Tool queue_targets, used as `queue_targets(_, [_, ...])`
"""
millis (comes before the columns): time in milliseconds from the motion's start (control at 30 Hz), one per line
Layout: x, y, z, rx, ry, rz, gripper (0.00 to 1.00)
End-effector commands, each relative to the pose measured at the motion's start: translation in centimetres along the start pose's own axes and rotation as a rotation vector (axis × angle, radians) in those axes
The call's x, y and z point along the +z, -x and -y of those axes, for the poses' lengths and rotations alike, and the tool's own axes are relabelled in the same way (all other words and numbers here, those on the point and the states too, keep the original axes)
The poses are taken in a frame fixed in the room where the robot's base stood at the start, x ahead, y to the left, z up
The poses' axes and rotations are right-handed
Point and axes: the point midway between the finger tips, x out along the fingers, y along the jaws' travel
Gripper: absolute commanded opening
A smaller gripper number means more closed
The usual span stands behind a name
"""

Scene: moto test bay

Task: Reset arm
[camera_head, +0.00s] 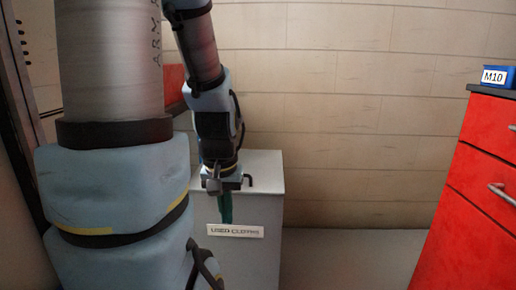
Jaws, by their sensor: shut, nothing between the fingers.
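My arm comes down from the top of the view, left of centre. Its gripper (225,218) points downward in front of a light grey box. The narrow green fingers are together and hold nothing. I cannot tell how far the fingertips are from the box's front.
The grey box (262,205) stands against the tan wall (350,110); its label (235,230) reads "USED" and a blurred word. A red drawer cabinet (470,190) stands at the right, with a blue bin (499,76) marked M10 on top. The floor (345,260) between box and cabinet is clear.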

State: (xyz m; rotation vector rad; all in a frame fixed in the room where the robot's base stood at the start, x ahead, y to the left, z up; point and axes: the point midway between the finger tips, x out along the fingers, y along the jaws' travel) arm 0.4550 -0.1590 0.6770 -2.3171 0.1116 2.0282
Motion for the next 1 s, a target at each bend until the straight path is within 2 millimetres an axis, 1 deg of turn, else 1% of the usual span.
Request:
queue_targets(33, [-0.6, 2.2, -0.3, 0.002, -0.006, -0.004, 0.00])
queue_targets(267, [-1.4, 7.1, -0.4, 0.002, -0.006, -0.006, 0.00])
queue_targets(367, [-1.8, 9.9, -0.4, 0.002, -0.006, -0.006, 0.00])
queue_targets(500, [-2.4, 14.4, -0.4, 0.002, -0.006, -0.007, 0.00])
queue_targets(700, [-3.2, 20.5, -0.4, 0.002, -0.006, -0.007, 0.00])
queue_targets(833, [-3.6, 23.6, -0.4, 0.002, -0.006, -0.007, 0.00])
queue_targets(900, [-3.8, 24.7, -0.4, 0.002, -0.006, -0.007, 0.00])
queue_targets(1000, [-3.9, 25.7, -0.5, 0.002, -0.006, -0.007, 0.00])
